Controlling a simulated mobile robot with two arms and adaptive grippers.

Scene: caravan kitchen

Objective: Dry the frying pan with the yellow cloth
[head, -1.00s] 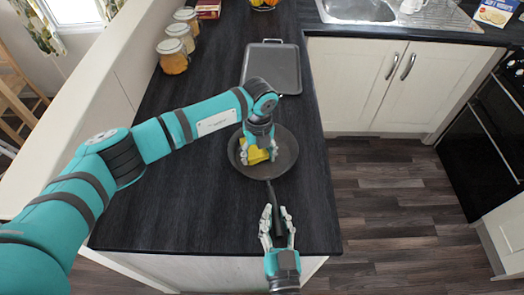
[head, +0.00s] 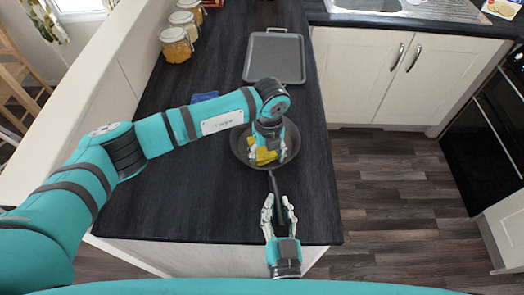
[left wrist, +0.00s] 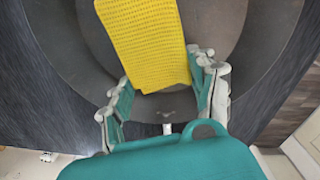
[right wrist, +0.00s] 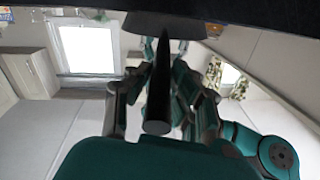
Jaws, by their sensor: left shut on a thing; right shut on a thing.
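The dark frying pan (head: 289,151) lies on the black worktop with its handle (head: 273,184) toward me. My left gripper (head: 266,149) is over the pan, shut on the yellow cloth (head: 265,158). In the left wrist view the cloth (left wrist: 145,45) hangs out beyond the fingers over the pan's inside (left wrist: 222,25); whether it presses on the pan is hard to tell. My right gripper (head: 279,213) is shut on the handle's near end by the worktop's front edge. The handle (right wrist: 158,95) runs between its fingers in the right wrist view.
A grey rectangular tray (head: 274,58) lies behind the pan. A blue item (head: 204,97) shows partly behind my left arm. Jars (head: 177,45) line the back left. The sink (head: 365,5) is at the far right. The worktop (head: 180,210) left of the pan is clear.

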